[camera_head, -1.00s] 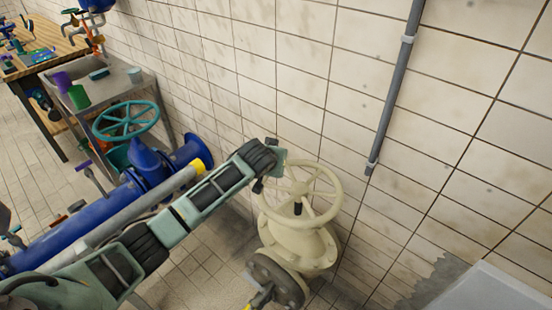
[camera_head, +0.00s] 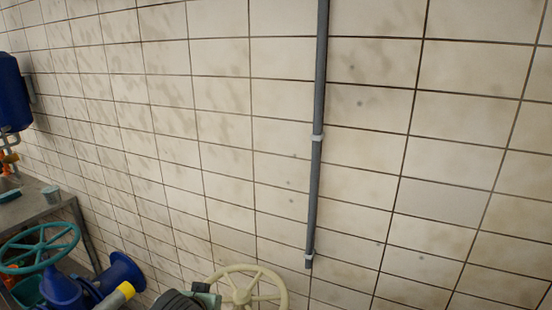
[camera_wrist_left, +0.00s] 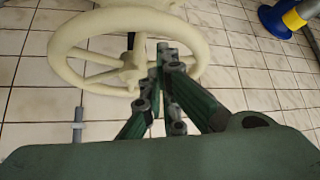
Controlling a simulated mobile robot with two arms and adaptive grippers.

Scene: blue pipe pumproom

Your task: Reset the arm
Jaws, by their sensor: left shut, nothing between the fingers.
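My left gripper (camera_wrist_left: 165,58) is shut and empty in the left wrist view. Its green fingers lie together in front of the cream handwheel (camera_wrist_left: 105,62), overlapping the right side of its hub and spokes. I cannot tell whether the fingertips touch the wheel. In the head view only a dark and grey-green end part of my left arm shows at the bottom edge, beside the left of the cream handwheel (camera_head: 243,290). The wheel's lower part is cut off there. My right gripper is in neither view.
A tiled wall fills most of the head view, with a grey vertical pipe (camera_head: 317,135) on it. At the lower left are a teal handwheel (camera_head: 40,248), a blue pipe flange (camera_head: 122,271) and a metal table (camera_head: 35,203). Open wall space lies right of the pipe.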

